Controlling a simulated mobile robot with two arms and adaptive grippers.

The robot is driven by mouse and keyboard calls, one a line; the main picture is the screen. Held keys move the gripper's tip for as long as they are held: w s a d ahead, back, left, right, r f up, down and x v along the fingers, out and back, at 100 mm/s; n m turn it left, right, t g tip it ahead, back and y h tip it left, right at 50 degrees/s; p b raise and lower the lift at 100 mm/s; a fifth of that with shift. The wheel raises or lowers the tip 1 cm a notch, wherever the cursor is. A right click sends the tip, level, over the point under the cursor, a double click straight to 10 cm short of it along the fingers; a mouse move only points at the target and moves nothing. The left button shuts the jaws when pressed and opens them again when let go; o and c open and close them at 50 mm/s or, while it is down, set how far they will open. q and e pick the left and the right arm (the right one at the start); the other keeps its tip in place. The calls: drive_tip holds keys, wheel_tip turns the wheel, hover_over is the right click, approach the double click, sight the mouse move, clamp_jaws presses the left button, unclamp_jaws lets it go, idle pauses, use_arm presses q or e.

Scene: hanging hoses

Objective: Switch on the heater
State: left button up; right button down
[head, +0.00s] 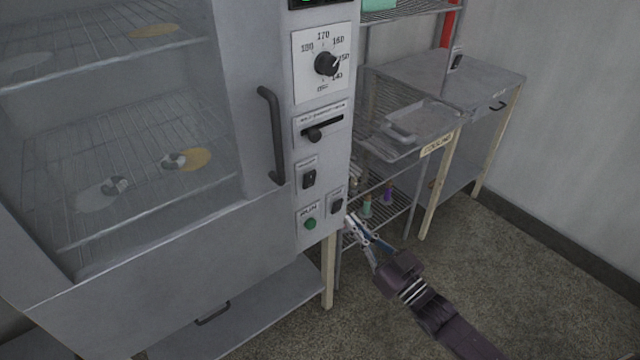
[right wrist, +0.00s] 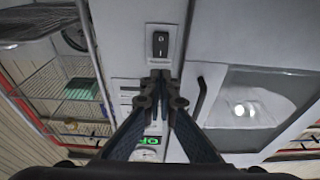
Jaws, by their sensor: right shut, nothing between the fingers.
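The grey oven's control panel (head: 325,120) carries two black rocker switches: an upper one (head: 308,179) and a lower right one (head: 337,203). Their small labels are too blurred to read, so I cannot tell which is the heater's. My right gripper (head: 351,220) is shut and empty, its tips close beside and below the lower right switch; I cannot tell whether they touch the panel. In the right wrist view, the shut fingertips (right wrist: 162,84) point at the panel, just below a black rocker switch (right wrist: 160,43) with a label. My left gripper is not in view.
A dial (head: 326,63), a slider (head: 316,132) and a green button (head: 310,224) share the panel. A vertical door handle (head: 272,135) juts out left of it. A wire rack (head: 385,150) and a metal table (head: 480,75) stand to the right. Floor at lower right is open.

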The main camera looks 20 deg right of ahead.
sight(312, 176)
drive_tip(key=b+x, duration=0.4)
drive_tip(key=x, duration=0.9)
drive_tip(key=shift+w, duration=0.15)
drive_tip(key=shift+w+a, duration=0.15)
drive_tip(key=shift+w, duration=0.2)
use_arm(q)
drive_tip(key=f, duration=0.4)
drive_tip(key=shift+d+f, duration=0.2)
use_arm(e)
drive_tip(key=shift+r, duration=0.1)
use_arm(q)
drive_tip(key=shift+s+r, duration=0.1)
use_arm(e)
drive_tip(key=shift+w+r, duration=0.2)
drive_tip(key=shift+w, duration=0.05)
